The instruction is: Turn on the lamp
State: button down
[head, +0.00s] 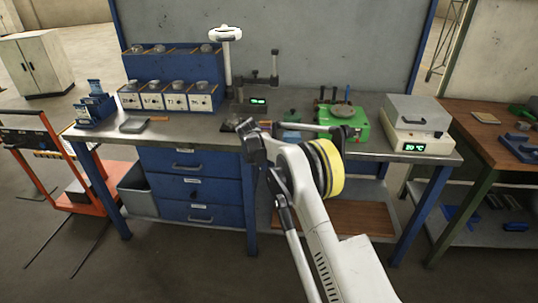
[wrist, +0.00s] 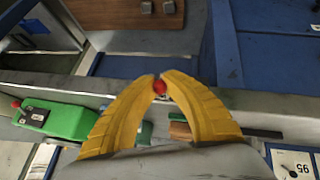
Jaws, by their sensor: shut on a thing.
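The likely lamp is a white ring-shaped head (head: 225,33) on a thin upright post at the back of the workbench. I cannot tell whether it is lit. My gripper shows in the wrist view (wrist: 160,82) as two yellow fingers with their tips drawn together on a small red round thing (wrist: 159,88). The red thing looks like a button or knob near the grey bench edge; its lower part is hidden between the fingers. In the head view my arm reaches to the front of the bench, and the fingertips are hidden there.
The workbench (head: 185,133) holds a row of small control boxes (head: 174,101), a green device (head: 343,124) and a white heater with a green display (head: 416,125). Blue drawers (head: 193,187) are below. An orange trolley (head: 82,207) stands left.

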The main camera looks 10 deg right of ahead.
jog(key=shift+w+a+r, duration=0.1)
jog(key=shift+r, duration=0.05)
dwell(0.4)
jog(key=c, duration=1.4)
grip_release()
jog(key=v, duration=1.2)
jog(key=shift+w+r, duration=0.1)
jog(key=shift+w, duration=0.15)
